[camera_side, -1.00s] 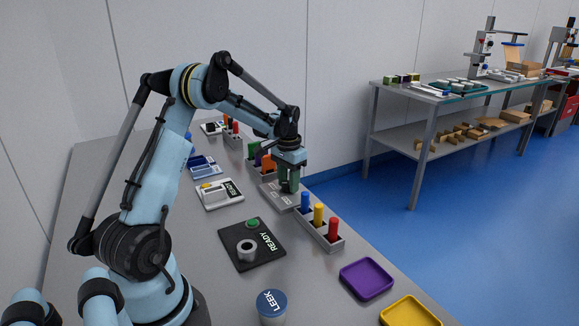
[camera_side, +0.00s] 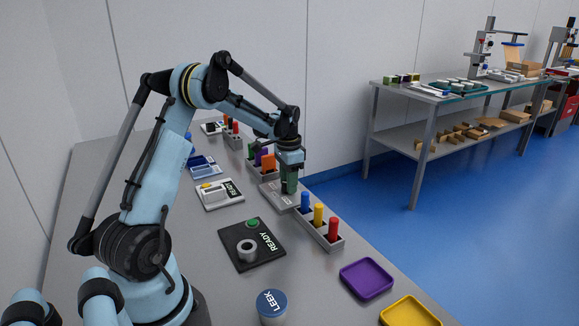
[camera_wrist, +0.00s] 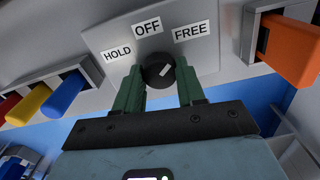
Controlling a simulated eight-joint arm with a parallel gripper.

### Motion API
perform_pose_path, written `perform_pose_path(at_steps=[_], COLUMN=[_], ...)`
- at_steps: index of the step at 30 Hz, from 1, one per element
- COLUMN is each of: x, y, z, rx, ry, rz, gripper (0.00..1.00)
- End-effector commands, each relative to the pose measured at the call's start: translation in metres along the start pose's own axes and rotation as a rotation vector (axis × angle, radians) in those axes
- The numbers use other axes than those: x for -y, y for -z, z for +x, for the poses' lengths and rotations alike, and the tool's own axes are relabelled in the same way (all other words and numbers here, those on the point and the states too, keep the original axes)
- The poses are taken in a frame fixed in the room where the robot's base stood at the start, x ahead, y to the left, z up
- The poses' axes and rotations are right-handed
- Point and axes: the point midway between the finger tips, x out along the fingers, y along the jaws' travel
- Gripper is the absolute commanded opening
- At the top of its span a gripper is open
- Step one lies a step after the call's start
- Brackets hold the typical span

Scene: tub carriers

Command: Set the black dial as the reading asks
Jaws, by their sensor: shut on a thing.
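The black dial (camera_wrist: 154,76) sits on a grey plate (camera_wrist: 97,42) with three labels: HOLD (camera_wrist: 118,53) at left, OFF (camera_wrist: 147,28) in the middle and FREE (camera_wrist: 190,31) at right. The dial's white mark slants up and to the right, roughly toward FREE. My gripper (camera_wrist: 159,68) has its green fingers on either side of the dial and is shut on it. In the side view my gripper (camera_side: 288,190) points down at the plate (camera_side: 279,202) and hides the dial.
A rack (camera_side: 325,242) with blue, yellow and red pegs stands close in front. A rack with an orange piece (camera_side: 268,163) stands close behind. READY panels (camera_side: 238,262) lie toward my base. Purple (camera_side: 367,292) and yellow trays lie nearer the camera.

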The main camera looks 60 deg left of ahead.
Motion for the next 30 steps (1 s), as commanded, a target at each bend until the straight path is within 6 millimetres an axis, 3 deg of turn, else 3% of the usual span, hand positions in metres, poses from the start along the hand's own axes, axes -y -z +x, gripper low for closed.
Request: perform_pose_path(at_steps=[3, 4, 9, 20, 30], x=[0.000, 0.000, 0.000, 0.000, 0.000], y=[0.001, 0.001, 0.001, 0.000, 0.000], z=[0.000, 0.000, 0.000, -0.005, -0.063], rx=[-0.003, -0.003, -0.002, -0.001, -0.001], ry=[0.001, 0.001, 0.001, 0.000, 0.000], rz=[0.003, 0.003, 0.001, 0.000, 0.000], gripper=[0.09, 0.40, 0.64, 0.64, 0.64])
